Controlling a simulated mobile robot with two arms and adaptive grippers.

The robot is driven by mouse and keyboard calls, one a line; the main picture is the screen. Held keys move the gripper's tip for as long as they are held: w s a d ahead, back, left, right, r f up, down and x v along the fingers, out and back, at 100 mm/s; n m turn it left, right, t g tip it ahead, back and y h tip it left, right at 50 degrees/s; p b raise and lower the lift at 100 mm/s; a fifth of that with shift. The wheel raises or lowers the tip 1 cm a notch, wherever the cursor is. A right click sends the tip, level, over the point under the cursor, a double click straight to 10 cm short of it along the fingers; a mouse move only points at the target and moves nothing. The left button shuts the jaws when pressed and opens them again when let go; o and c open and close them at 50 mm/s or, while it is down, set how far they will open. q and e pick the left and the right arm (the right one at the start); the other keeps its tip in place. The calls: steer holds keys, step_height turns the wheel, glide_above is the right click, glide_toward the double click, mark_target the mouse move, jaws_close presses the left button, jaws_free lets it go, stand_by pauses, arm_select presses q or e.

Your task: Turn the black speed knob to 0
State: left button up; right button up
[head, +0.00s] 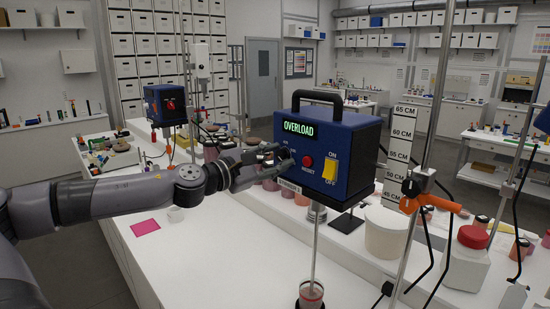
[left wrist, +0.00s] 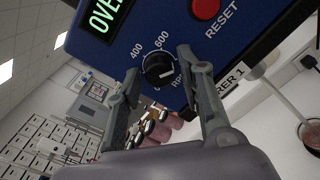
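The blue stirrer box (head: 343,148) has a lit green OVERLOAD display (head: 299,128), a red RESET button (head: 307,161) and a yellow ON/OFF switch (head: 329,169). The black speed knob (left wrist: 158,69) shows in the left wrist view on the box's front, with 400 and 600 printed around it and a pale pointer mark. My left gripper (head: 283,157) is at the front of the box and hides the knob in the head view. In the left wrist view its fingers (left wrist: 158,72) are open, one on each side of the knob; contact is unclear. My right gripper is not in view.
A vertical metal rod and clamp with an orange handle (head: 439,197) stand right of the box. A jar (head: 311,296) is below the stirrer shaft. A white tub (head: 385,232) and a red-lidded bottle (head: 467,259) stand at right.

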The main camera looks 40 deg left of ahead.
arm_select(q)
jaws_close()
